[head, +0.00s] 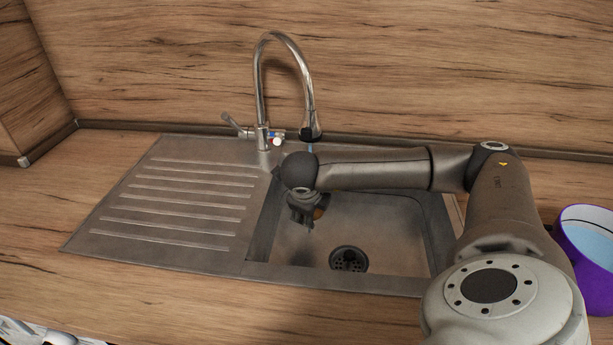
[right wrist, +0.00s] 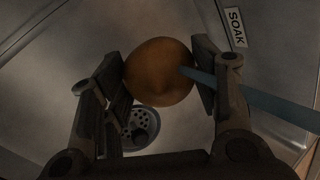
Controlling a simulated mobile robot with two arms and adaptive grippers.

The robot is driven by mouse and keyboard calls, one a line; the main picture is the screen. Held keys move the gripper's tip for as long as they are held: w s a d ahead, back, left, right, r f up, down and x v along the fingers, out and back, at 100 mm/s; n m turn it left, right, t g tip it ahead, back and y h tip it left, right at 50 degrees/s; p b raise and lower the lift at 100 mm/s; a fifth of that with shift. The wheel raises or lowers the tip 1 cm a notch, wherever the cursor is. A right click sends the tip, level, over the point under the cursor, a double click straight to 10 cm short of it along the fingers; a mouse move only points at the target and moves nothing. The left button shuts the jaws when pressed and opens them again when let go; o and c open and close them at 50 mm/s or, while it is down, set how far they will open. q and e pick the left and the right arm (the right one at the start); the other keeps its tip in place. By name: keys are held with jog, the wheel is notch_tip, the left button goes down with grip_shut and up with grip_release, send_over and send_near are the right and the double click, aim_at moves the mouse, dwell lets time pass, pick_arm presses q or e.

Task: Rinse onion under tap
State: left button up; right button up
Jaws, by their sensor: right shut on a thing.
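My right gripper (head: 304,212) hangs over the sink basin (head: 385,235), below the tap. In the right wrist view its two fingers (right wrist: 160,80) are shut on a round brown onion (right wrist: 157,72), one finger on each side. A thin blue stream of water (right wrist: 245,92) meets the onion in the right wrist view. My left gripper is not in view.
The ribbed drainboard (head: 170,200) left of the basin is empty. The drain (head: 348,259) is at the basin bottom. A "SOAK" label (right wrist: 236,27) is on the sink. A purple container (head: 588,262) with light blue inside stands at the right, near my arm.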

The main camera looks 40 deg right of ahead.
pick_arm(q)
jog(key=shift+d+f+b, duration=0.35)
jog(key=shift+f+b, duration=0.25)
pick_arm(e)
jog(key=s+a, duration=0.2)
jog(key=a, duration=0.5)
jog(key=shift+s+a, duration=0.2)
jog(key=shift+s, duration=0.15)
dwell(0.7)
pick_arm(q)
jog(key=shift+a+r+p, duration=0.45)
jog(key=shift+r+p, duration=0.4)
pick_arm(e)
jog(key=s+a+r, duration=0.1)
jog(key=a+r, duration=0.3)
jog(key=shift+s+a, duration=0.3)
jog(key=shift+a, duration=0.1)
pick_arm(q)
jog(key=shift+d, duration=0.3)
